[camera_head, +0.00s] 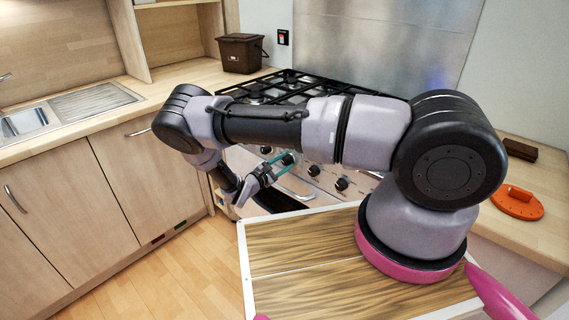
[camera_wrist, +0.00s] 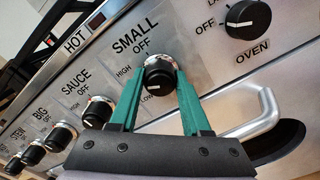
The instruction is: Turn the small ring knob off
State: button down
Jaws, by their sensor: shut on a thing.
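The small ring knob (camera_wrist: 159,72) is black with a silver collar and sits under the SMALL label on the steel control panel (camera_wrist: 205,77). OFF is printed above it, with HIGH and LOW at its left. My gripper (camera_wrist: 160,80) has its green fingers on either side of this knob, shut on it. The fingers hide part of the knob's sides, and I cannot tell its exact pointer angle. In the head view my gripper (camera_head: 284,165) is at the cooker front, and my arm covers part of the panel.
The sauce knob (camera_wrist: 98,111) is left of my gripper and the oven knob (camera_wrist: 248,18) is at upper right. A silver door handle (camera_wrist: 255,119) curves close to the right finger. The hob (camera_head: 270,88) lies above the panel. A brown bin (camera_head: 240,53) stands on the worktop.

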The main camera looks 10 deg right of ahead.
jog(key=m, duration=0.6)
jog(key=shift+m, duration=0.3)
jog(key=m, duration=0.6)
jog(key=shift+d, duration=0.1)
dwell(0.3)
jog(key=shift+c, duration=1.8)
grip_release()
jog(key=v, duration=1.1)
